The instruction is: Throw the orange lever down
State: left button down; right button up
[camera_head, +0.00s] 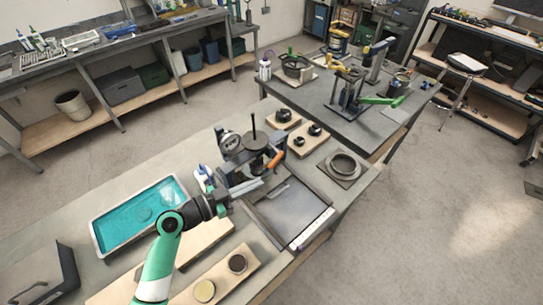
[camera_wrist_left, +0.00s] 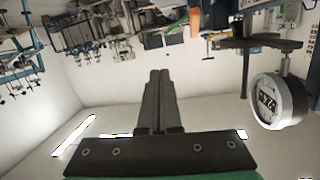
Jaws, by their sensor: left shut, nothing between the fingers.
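The orange lever (camera_head: 275,160) sticks out at the right of a dark press-like fixture (camera_head: 245,150) on the near bench. A round dial gauge (camera_head: 230,141) is on the fixture's left; a similar gauge shows large at the right of the left wrist view (camera_wrist_left: 278,101). My left gripper (camera_head: 260,184) is in front of the fixture, below and left of the orange lever, and apart from it. Its fingers (camera_wrist_left: 158,75) are together and empty. My right gripper is in neither view.
A tray of teal liquid (camera_head: 100,228) lies left of my left arm. A flat metal tray (camera_head: 290,212) is in front of the fixture. A ring on a plate (camera_head: 343,167) lies to the right. A green handle (camera_head: 382,100) belongs to another device on the far bench.

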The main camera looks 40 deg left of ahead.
pick_arm(q)
jog(key=s+a+r+n+y+p, duration=0.1)
jog(key=s+a+n+y+p, duration=0.1)
jog(key=a, duration=0.3)
jog(key=shift+a+n, duration=0.3)
jog(key=shift+a, duration=0.1)
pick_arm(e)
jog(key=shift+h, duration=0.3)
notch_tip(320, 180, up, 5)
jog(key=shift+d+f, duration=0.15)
pick_arm(q)
jog(key=shift+s+r, duration=0.1)
